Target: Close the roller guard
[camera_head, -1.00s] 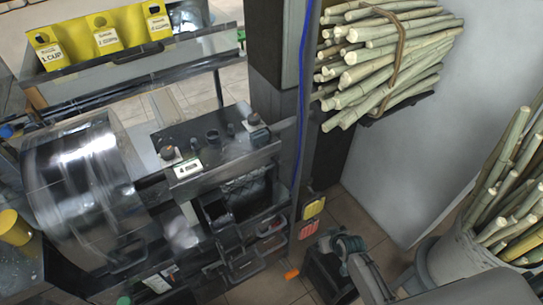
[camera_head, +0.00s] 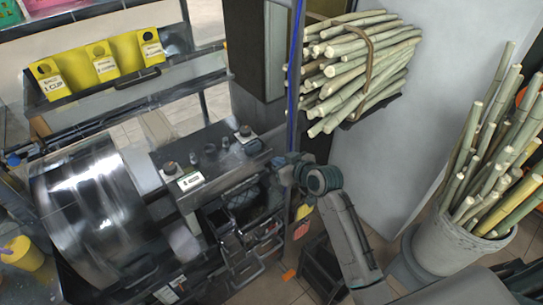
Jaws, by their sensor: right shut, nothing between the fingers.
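The press (camera_head: 205,160) has a dark top plate with knobs and a white label. To its left is a large curved shiny metal cover (camera_head: 90,205), which looks like the roller guard, with a dark handle (camera_head: 138,278) at its lower edge. I cannot tell how far open it is. My right gripper (camera_head: 279,164) is at the right end of the press's top plate, far from the curved cover. It is shut and empty; its fingertips are small and partly hidden against the machine. My left gripper is not in view.
A dark post (camera_head: 258,60) with a blue cable stands behind the press. A bundle of cane (camera_head: 355,65) sits on a wall shelf above my right arm. A bucket (camera_head: 460,240) of cane stands at the right.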

